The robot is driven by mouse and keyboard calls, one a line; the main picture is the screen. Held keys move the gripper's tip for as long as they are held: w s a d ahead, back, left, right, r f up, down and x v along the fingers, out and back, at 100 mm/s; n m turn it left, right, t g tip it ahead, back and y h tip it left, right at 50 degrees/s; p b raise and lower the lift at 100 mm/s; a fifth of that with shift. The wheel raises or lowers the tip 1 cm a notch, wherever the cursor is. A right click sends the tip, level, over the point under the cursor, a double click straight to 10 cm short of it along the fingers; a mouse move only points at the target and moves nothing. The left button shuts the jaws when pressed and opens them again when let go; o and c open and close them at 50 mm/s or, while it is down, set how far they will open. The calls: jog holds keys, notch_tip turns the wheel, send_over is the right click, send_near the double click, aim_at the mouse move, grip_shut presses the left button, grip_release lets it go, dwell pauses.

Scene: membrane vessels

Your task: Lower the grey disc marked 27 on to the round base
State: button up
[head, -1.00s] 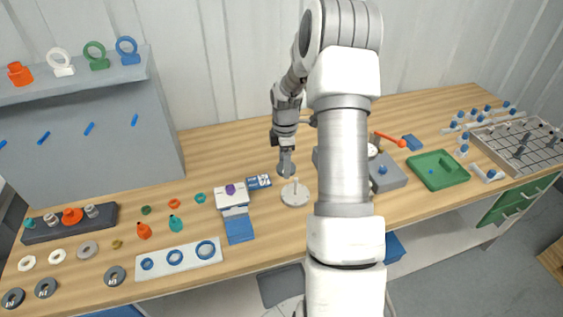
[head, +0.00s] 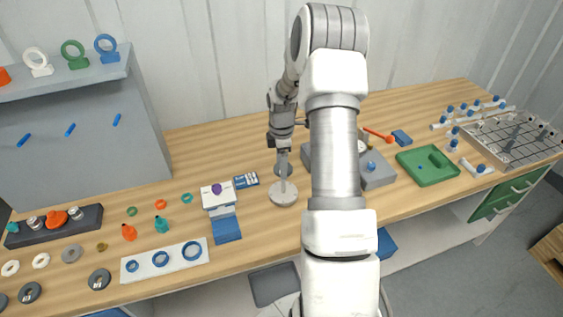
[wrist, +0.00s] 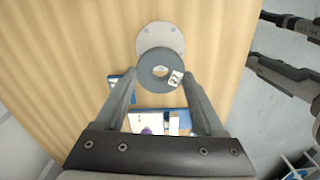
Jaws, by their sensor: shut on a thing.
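The grey disc (wrist: 152,78) is a dark ring with a central hole and a white tag, whose marking is too small to read surely. My gripper (wrist: 158,82) is shut on it, one finger on each side. In the head view my gripper (head: 283,165) points down, with the disc (head: 277,170) partly behind its fingers. The round base (head: 283,195) is a pale flat plate on the table, nearer the front edge than the disc in the head view. In the wrist view the base (wrist: 160,36) shows beyond the disc, partly covered by it. The disc appears apart from the base.
A white and blue block (head: 219,200) and a blue-and-white card (head: 246,180) lie left of the base. A grey box with a dial (head: 378,172) stands right, partly behind my arm. A green tray (head: 428,166) lies farther right. Bare wood surrounds the base's front.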

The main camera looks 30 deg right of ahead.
jog(key=shift+f+b, duration=1.85)
jog(key=shift+f, duration=1.1)
jog(key=o, duration=1.3)
notch_tip(320, 180, up, 17)
jog(key=shift+r+b, duration=0.2)
jog(key=shift+b, duration=0.15)
